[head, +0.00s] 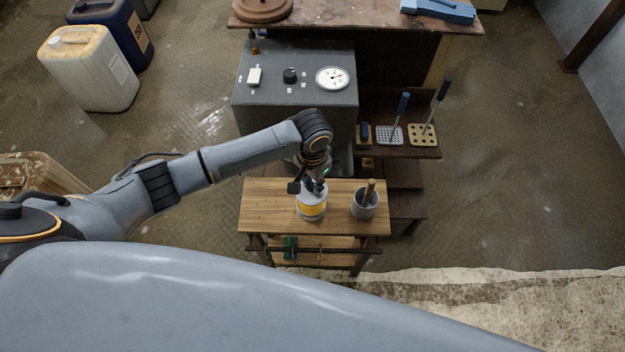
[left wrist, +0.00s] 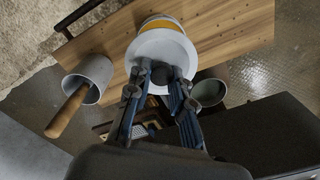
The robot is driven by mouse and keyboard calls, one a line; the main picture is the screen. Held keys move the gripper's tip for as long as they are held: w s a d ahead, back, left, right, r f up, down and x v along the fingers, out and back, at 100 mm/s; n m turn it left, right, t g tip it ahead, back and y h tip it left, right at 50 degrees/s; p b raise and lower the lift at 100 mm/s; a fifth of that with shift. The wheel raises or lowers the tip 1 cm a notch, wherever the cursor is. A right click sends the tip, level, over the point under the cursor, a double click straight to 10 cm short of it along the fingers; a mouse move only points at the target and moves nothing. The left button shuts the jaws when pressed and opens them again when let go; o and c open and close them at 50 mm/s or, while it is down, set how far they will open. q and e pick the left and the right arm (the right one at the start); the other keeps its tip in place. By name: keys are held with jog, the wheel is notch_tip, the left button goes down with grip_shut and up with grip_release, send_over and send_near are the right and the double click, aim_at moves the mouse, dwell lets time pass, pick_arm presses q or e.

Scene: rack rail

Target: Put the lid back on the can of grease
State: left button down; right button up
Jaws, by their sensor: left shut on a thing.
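The can of grease (head: 312,211), with a yellow band, stands on the wooden table. It also shows in the left wrist view (left wrist: 161,24). A pale round lid (head: 311,195) is over the can's top; the lid also shows in the left wrist view (left wrist: 160,48). My left gripper (head: 317,187) points down above it, its fingers (left wrist: 162,76) closed at the lid's middle; the grasped part is hidden between them. I cannot tell whether the lid is seated or just above the rim. My right gripper is not in view.
A grey cup (head: 364,204) with a wooden-handled tool stands right of the can. The wooden table (head: 268,200) has free room at left. A grey console (head: 300,108) with a gauge and a tool rack (head: 400,148) are behind.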

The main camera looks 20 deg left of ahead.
aim_at(312, 194)
pick_arm(q)
jog(key=shift+f+b, duration=0.35)
jog(key=shift+f, duration=0.15)
jog(key=shift+f+b, duration=0.3)
jog(key=shift+b, duration=0.1)
jog(key=shift+f+b, duration=0.9)
jog(key=shift+b, duration=0.35)
jog(key=shift+f, duration=0.3)
jog(key=shift+f+b, duration=0.4)
jog(key=shift+f, duration=0.45)
jog(key=shift+r+p, duration=0.1)
jog(key=shift+p, duration=0.35)
jog(key=shift+s+p, duration=0.1)
jog(key=shift+p, duration=0.45)
jog(key=shift+f+p, duration=0.2)
jog(key=shift+p, duration=0.1)
